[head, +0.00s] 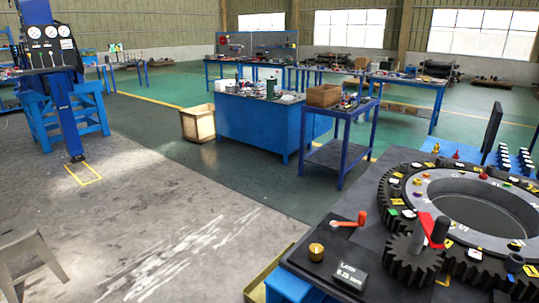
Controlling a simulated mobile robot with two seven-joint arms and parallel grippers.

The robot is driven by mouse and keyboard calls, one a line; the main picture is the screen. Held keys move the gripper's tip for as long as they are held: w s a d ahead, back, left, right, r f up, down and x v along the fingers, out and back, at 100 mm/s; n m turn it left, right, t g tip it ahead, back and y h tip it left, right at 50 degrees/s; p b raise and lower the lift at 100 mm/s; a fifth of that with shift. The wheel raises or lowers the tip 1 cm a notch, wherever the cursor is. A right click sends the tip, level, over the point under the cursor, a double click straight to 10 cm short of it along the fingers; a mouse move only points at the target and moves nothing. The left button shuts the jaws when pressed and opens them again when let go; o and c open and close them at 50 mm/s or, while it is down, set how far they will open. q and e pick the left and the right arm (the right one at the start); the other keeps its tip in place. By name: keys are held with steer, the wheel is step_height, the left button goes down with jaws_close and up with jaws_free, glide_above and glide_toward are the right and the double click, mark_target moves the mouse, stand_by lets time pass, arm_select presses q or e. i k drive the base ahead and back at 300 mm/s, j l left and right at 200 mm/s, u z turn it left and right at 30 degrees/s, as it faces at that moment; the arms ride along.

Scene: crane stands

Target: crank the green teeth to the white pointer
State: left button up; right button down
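A large black ring gear (380,190) lies on the dark bench at the lower right, cut off by the right edge. Small coloured and white tags sit around its rim. They are too small for me to pick out the green teeth surely. A smaller black pinion gear (411,268) stands at its near left side, apparently meshing with it. On the pinion is a crank with a red arm (427,224) and an upright dark handle (440,232). I cannot identify the white pointer. Neither gripper is in view.
The dark bench top (325,240) carries an orange-handled lever (350,222), a brass-coloured knob (316,252) and a black labelled box (350,275). A dark upright panel (492,127) stands behind the ring. A blue cart (338,150) is beyond the bench.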

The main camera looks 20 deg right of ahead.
mark_target(408, 257)
steer(key=z, duration=1.55)
